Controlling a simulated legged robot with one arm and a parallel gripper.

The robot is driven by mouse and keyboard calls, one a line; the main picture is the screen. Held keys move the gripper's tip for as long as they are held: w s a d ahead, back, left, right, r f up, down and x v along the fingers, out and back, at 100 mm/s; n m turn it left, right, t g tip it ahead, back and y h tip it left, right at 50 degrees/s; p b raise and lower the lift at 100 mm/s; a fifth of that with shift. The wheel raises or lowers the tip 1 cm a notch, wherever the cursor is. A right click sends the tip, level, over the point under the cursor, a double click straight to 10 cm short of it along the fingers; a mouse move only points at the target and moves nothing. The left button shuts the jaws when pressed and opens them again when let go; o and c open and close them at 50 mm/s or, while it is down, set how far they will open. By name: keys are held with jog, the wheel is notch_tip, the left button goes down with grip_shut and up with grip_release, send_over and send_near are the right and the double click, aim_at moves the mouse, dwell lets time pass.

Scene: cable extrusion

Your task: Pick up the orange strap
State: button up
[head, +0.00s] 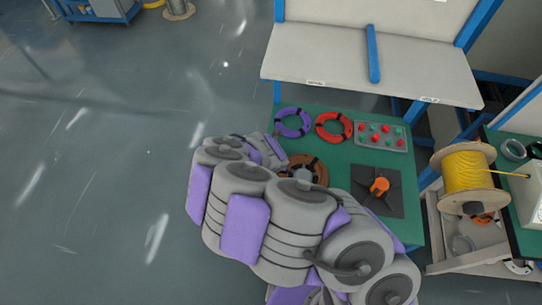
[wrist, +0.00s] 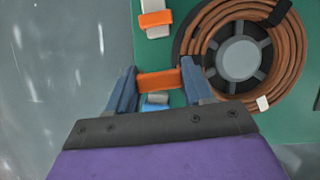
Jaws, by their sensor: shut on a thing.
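The orange strap (wrist: 158,80) lies between the two blue-grey fingers of my gripper (wrist: 158,73) in the wrist view. The fingers reach both of its ends, and my gripper is shut on it. Whether the strap is clear of the green tabletop is hard to tell. In the head view my arm hides the strap and the fingertips.
A brown cable coil (wrist: 291,85) lies just right of my gripper. Another orange piece (wrist: 155,18) rests on a light strip beyond it. Purple (head: 292,122) and red (head: 333,127) coils, a button tray (head: 382,149) and a black plate with an orange knob (head: 379,186) sit on the green table (head: 325,181).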

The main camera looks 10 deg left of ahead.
jog(key=s+d, duration=0.1)
jog(key=s, duration=0.5)
jog(key=shift+s+d, duration=0.15)
jog(key=o, duration=0.5)
jog(key=shift+c, duration=1.5)
